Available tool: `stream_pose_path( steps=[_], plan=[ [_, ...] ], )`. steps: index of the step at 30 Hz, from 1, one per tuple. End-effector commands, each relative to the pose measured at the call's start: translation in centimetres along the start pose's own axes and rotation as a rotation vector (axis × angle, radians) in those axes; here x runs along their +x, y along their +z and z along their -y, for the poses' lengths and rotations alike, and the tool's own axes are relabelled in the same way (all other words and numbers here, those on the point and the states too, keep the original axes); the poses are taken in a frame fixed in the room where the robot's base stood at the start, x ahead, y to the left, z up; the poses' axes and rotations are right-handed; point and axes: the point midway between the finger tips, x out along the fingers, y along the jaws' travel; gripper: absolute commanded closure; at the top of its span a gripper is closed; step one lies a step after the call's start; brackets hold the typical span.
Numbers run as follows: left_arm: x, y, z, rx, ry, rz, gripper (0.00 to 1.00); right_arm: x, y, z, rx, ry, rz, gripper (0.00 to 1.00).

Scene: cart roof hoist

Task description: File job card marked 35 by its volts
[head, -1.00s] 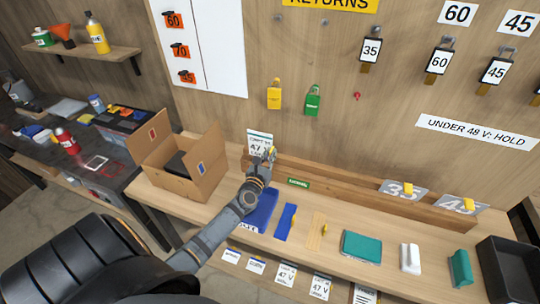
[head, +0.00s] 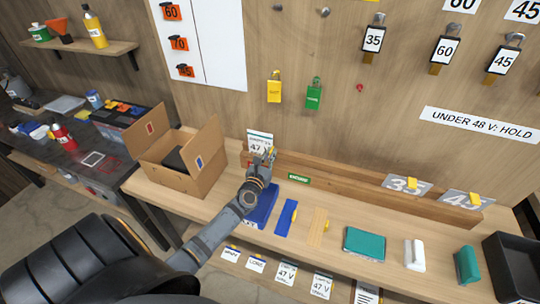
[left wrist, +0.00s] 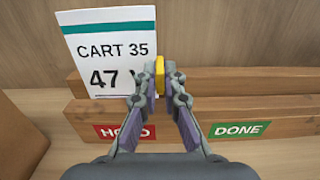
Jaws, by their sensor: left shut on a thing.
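The job card (left wrist: 108,50) is white with a teal stripe and reads CART 35 and 47 in the left wrist view. It also shows upright in the head view (head: 260,143). My left gripper (left wrist: 160,88) is shut on the card's yellow tab (left wrist: 160,75) at its right edge. The card stands over the red HOLD label (left wrist: 110,132), which a finger partly covers. The green DONE label (left wrist: 240,130) is to the right; it also shows in the head view (head: 298,179). I cannot tell whether the card's lower edge is in the rail's slot.
A wooden rail (head: 350,188) runs along the bench back. An open cardboard box (head: 205,180) stands left of the card. A wall sign (head: 480,126) reads UNDER 48 V: HOLD.

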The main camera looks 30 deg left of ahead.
Motion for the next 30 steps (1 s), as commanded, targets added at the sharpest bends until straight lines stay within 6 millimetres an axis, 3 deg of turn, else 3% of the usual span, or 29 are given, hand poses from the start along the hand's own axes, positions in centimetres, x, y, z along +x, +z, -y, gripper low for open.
stream_pose_path(
  steps=[9,10,15,22,27,30],
  plan=[
    [0.00,-0.17,0.00,0.000,0.000,0.000,1.00,0.19,0.02,-0.05,0.000,0.001,0.000,0.28],
    [0.00,-0.17,0.00,0.000,0.000,0.000,0.89,0.19,0.02,-0.07,0.000,0.001,0.000,0.28],
    [0.00,-0.18,0.00,0.000,0.000,0.000,0.66,0.19,0.03,-0.23,-0.001,0.003,0.000,0.28],
    [0.00,-0.19,0.00,0.000,0.000,0.000,0.65,0.19,0.03,-0.40,-0.002,0.005,0.000,0.28],
    [0.00,-0.19,0.00,0.000,0.000,0.000,0.44,0.19,0.03,-0.41,-0.002,0.005,0.000,0.28],
    [0.00,-0.19,0.00,0.000,0.000,0.000,0.44,0.19,0.03,-0.40,-0.002,0.005,0.000,0.28]
  ],
)
